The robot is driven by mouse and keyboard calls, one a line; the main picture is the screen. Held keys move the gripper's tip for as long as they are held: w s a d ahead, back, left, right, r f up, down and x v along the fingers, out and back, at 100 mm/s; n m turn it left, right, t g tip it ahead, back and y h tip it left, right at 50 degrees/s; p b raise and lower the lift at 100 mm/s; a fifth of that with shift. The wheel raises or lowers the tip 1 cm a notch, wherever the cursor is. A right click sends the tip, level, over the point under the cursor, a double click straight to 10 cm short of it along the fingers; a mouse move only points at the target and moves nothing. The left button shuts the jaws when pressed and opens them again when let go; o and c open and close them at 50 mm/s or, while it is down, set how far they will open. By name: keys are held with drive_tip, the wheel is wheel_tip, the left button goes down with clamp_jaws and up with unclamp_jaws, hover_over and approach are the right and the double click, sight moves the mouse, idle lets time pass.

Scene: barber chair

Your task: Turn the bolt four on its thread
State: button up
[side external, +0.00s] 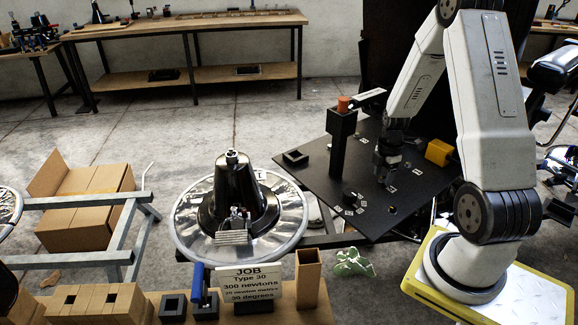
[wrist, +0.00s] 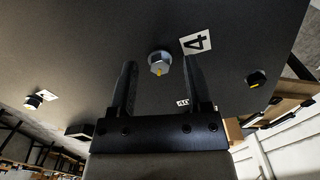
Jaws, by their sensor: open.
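Bolt four (wrist: 159,64) is a silver hex head with a yellow mark, in the dark plate beside the white label 4 (wrist: 197,42). My gripper (wrist: 159,68) is open, and in the wrist view the bolt head appears between its two finger tips, without visible contact. In the side view my gripper (side external: 387,178) points down just above the dark plate (side external: 320,175); it hides the bolt there. I cannot tell the exact height of the tips over the head.
Two other bolts show, one at left (wrist: 33,102) and one at right (wrist: 257,78). A job sign (side external: 246,284) stands in front.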

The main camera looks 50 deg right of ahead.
clamp_jaws()
drive_tip(key=shift+m, duration=0.4)
